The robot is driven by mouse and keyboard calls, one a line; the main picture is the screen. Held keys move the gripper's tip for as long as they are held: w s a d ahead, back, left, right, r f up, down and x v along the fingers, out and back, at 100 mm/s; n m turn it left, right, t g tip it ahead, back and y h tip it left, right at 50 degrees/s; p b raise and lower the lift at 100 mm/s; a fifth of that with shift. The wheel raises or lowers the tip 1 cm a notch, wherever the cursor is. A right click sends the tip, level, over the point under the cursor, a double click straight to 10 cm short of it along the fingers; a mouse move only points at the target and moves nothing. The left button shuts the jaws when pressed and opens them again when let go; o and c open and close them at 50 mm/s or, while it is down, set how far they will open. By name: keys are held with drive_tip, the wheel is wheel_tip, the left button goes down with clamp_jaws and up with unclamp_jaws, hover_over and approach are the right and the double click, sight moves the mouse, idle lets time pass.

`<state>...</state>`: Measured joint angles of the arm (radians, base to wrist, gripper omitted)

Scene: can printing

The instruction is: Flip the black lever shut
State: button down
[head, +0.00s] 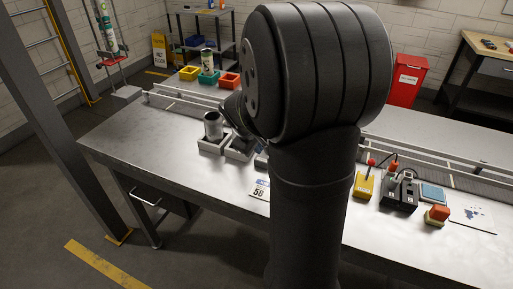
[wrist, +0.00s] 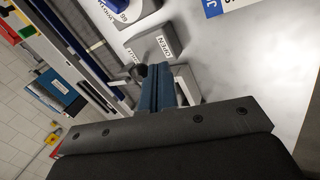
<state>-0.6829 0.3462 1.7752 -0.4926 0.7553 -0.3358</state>
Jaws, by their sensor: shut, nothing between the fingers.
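In the wrist view, the black lever shows as a round black knob (wrist: 139,70) at the end of the "SHUT" label, by a grey block (wrist: 155,42) marked "OPEN" and "SHUT". Its arm is mostly hidden, so its exact angle cannot be told. My gripper (wrist: 155,76) is shut and empty, its blue fingers right beside the knob. Whether they touch it cannot be told.
To the right are a yellow control box (head: 363,186), a black box (head: 400,192) and a red button (head: 438,213). A railed conveyor (head: 440,160) runs along the back. The bench's left end is clear.

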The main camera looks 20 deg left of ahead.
drive_tip(key=shift+w, duration=0.1)
drive_tip(key=shift+w+r+g, duration=0.1)
drive_tip(key=shift+r+g, duration=0.05)
drive_tip(key=shift+g, duration=0.35)
drive_tip(key=shift+w+r+g, duration=0.2)
drive_tip(key=shift+w+g, duration=0.1)
drive_tip(key=shift+g, duration=0.6)
drive_tip(key=shift+w+r+g, duration=0.2)
drive_tip(key=shift+w+g, duration=0.15)
drive_tip(key=shift+g, duration=0.15)
drive_tip(key=shift+w+r+g, duration=0.15)
drive_tip(key=shift+w+g, duration=0.15)
drive_tip(key=shift+w, duration=0.05)
drive_tip(key=shift+w+r, duration=0.25)
drive_tip(key=shift+w, duration=0.25)
drive_tip(key=w+g, duration=0.3)
drive_tip(key=shift+w+r, duration=0.1)
drive_tip(key=shift+r, duration=0.25)
